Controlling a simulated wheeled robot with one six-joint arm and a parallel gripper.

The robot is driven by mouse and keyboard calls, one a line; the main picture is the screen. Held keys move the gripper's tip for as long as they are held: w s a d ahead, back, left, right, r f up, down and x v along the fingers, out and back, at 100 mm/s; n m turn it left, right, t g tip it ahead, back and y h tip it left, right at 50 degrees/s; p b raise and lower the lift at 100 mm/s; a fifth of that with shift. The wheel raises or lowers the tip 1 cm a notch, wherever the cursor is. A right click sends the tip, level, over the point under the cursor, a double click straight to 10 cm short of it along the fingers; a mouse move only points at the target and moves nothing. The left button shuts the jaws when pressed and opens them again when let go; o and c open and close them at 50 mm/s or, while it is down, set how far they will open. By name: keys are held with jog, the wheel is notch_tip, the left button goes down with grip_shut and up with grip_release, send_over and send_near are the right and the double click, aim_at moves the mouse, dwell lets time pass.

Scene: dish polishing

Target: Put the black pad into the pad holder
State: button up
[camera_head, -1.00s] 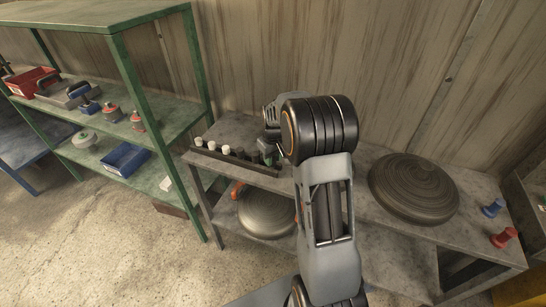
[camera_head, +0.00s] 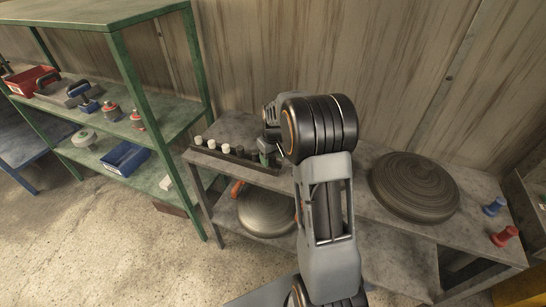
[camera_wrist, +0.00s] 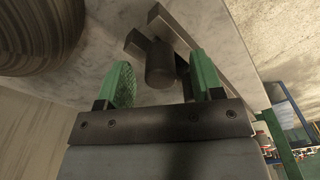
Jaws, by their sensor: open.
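The pad holder (camera_head: 232,158) is a long dark strip on the grey bench, with white pads (camera_head: 211,145) at its left and dark pads toward its right. My gripper (camera_wrist: 161,66) is open, its two green fingers apart on either side of a dark round pad (camera_wrist: 160,70). The pad stands beside or at the end of the holder, which shows as a grey bar (camera_wrist: 192,32) in the wrist view; I cannot tell whether it is seated. In the head view my gripper (camera_head: 266,154) is at the holder's right end, mostly hidden by my arm.
A large round ridged dish (camera_head: 415,185) lies on the bench at right, with a blue knob (camera_head: 494,207) and a red knob (camera_head: 505,236) near the bench's right end. Another round dish (camera_head: 266,212) is on the lower shelf. A green rack (camera_head: 125,85) stands at left.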

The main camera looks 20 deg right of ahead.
aim_at(274, 158)
notch_tip(274, 158, up, 14)
jog(key=s+a+f+m+t, duration=0.1)
jog(key=s+a, duration=0.4)
jog(key=s, duration=0.6)
jog(key=s+a+f+t, duration=0.1)
jog(key=s+a, duration=0.4)
jog(key=s, duration=0.5)
jog(key=shift+s+a+m+t+b, duration=0.3)
jog(key=shift+s+m+t+b, duration=0.1)
jog(key=shift+t, duration=0.3)
jog(key=shift+f, duration=0.1)
dwell(0.6)
